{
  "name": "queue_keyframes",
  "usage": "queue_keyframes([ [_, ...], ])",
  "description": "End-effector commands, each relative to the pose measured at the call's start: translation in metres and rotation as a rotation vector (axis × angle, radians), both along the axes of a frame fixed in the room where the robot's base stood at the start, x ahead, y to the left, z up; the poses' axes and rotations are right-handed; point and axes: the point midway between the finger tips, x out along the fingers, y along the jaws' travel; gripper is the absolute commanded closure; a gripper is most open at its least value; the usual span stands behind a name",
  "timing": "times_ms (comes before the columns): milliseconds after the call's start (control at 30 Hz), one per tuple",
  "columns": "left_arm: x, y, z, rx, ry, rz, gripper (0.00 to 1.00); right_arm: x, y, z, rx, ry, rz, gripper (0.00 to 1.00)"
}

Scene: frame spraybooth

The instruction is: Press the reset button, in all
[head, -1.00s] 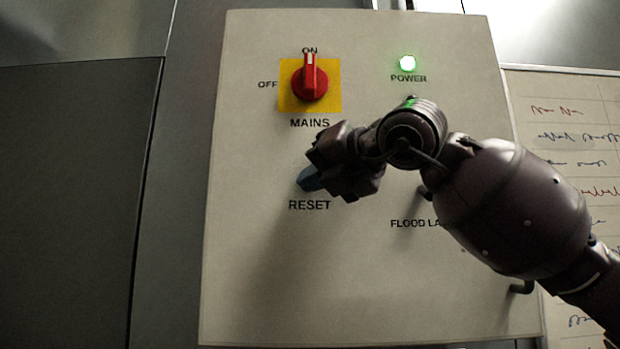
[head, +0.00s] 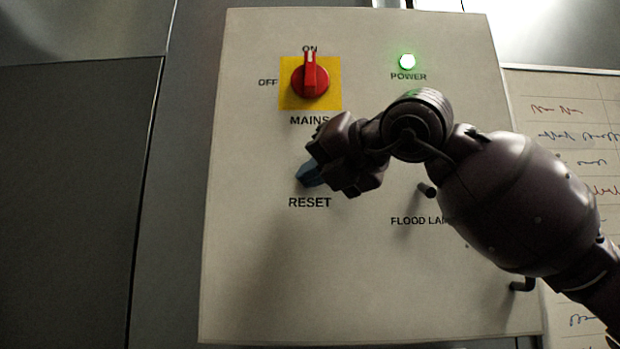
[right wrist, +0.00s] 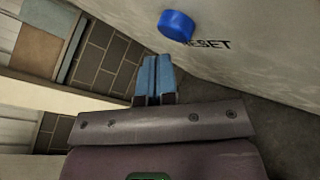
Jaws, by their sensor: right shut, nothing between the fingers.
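The blue round reset button (head: 309,175) sits on the pale panel above the word RESET. In the head view my right gripper (head: 335,164) covers part of it. In the right wrist view the whole button (right wrist: 176,23) shows, standing out from the panel. The blue fingers of my right gripper (right wrist: 157,66) are together and empty. Their tips appear just below and left of the button in that view, with a visible gap. Contact with the button is not seen. My left gripper is not in view.
The pale control panel (head: 260,270) carries a red mains switch (head: 310,77) on a yellow plate, its grip pointing to ON. A green power lamp (head: 407,62) is lit. My right arm partly hides the flood lamp label (head: 415,221). A handwritten sheet (head: 570,115) is at right.

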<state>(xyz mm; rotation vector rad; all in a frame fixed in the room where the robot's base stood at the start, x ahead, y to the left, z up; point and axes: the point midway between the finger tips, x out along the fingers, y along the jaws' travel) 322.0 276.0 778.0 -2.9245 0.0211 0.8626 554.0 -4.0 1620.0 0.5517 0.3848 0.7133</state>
Motion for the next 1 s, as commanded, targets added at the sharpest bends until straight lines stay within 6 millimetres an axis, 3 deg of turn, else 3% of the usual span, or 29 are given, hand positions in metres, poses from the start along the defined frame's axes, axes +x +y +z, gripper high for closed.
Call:
queue_keyframes([
  [333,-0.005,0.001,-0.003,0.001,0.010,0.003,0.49,-0.003,0.000,0.000,0.000,-0.002,0.000,1.00],
  [1000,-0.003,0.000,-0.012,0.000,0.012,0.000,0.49,-0.050,0.000,0.000,0.000,-0.001,0.001,1.00],
])
